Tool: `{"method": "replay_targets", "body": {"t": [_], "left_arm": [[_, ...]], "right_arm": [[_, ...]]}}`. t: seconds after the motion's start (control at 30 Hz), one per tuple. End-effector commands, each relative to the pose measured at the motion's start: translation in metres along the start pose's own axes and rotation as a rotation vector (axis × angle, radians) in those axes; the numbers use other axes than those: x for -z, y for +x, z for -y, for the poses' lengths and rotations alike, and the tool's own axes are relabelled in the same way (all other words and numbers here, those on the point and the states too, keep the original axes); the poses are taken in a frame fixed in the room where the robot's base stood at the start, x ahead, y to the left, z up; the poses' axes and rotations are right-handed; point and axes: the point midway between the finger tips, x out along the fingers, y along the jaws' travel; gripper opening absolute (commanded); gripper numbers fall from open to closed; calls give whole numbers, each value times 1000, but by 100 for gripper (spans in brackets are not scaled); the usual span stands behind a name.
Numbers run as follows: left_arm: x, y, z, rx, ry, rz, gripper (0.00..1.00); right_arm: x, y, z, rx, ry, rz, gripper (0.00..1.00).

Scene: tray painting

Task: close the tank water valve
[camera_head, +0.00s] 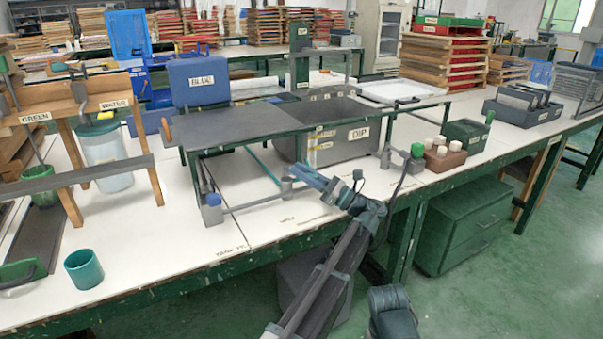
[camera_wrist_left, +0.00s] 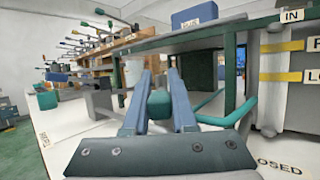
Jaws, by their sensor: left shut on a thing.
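The grey tank (camera_head: 345,152), labelled DIP, stands on the white bench behind my left gripper (camera_head: 294,171). In the left wrist view my left gripper (camera_wrist_left: 160,76) has its two blue fingers on either side of a teal knob (camera_wrist_left: 160,104) and is shut on it. I take this knob to be the valve handle. A teal bar (camera_wrist_left: 236,112) curves to the right of the fingers, and a teal bar (camera_head: 262,165) also shows in the head view. The valve's body is hidden by the gripper. The word CLOSED (camera_wrist_left: 282,168) is partly visible on the bench.
A teal cup (camera_head: 84,270) is at front left. The bench front is mostly clear.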

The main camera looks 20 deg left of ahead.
Motion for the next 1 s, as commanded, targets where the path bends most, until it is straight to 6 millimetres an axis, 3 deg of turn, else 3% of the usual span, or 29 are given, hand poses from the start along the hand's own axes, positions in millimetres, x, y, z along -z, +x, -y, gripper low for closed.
{"method": "replay_targets", "body": {"t": [0.37,0.4,0.57,1.0], "left_arm": [[0,0,0,-3,2,1,0],[0,0,0,-3,2,1,28],[0,0,0,-3,1,1,55],[3,0,0,-3,1,0,55]], "right_arm": [[0,0,0,0,0,0,0],[0,0,0,0,0,0,0],[0,0,0,0,0,0,0],[0,2,0,0,0,0,0]]}}
